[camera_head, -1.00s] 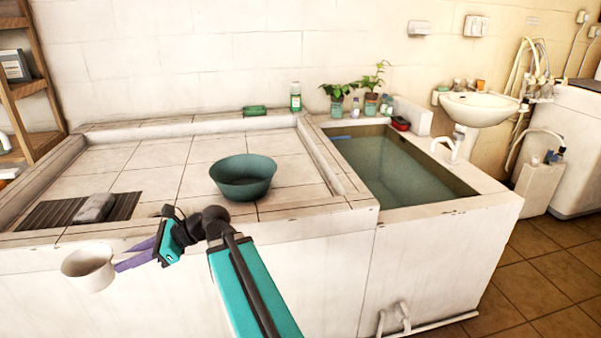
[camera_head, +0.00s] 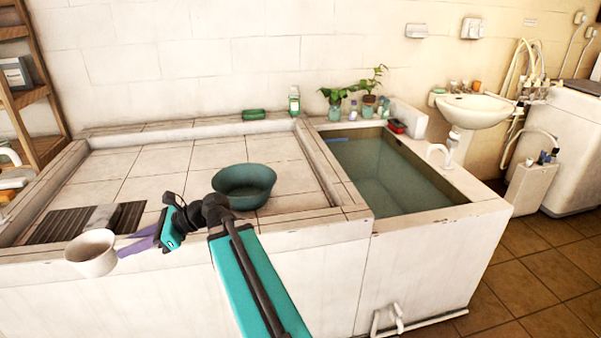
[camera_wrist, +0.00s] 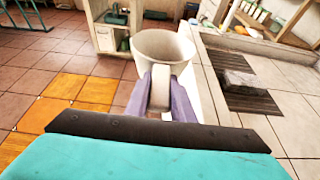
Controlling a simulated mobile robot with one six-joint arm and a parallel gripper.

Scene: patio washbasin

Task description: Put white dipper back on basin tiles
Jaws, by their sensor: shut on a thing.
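The white dipper (camera_head: 91,254) is in my gripper (camera_head: 130,247), in front of the basin's front ledge at the left in the head view. The purple fingers are shut on it. In the wrist view the dipper (camera_wrist: 165,50) stands ahead of the fingers (camera_wrist: 160,95), its handle between them and its cup opening upward. The tiled basin top (camera_head: 125,190) lies behind and to the right of the dipper. Whether the dipper touches the ledge cannot be told.
A green bowl (camera_head: 244,185) sits on the tiles near the front. A dark slatted grate (camera_head: 60,225) with a grey block (camera_head: 102,217) lies at the left. A water-filled trough (camera_head: 385,175) is at the right. The middle and back tiles are clear.

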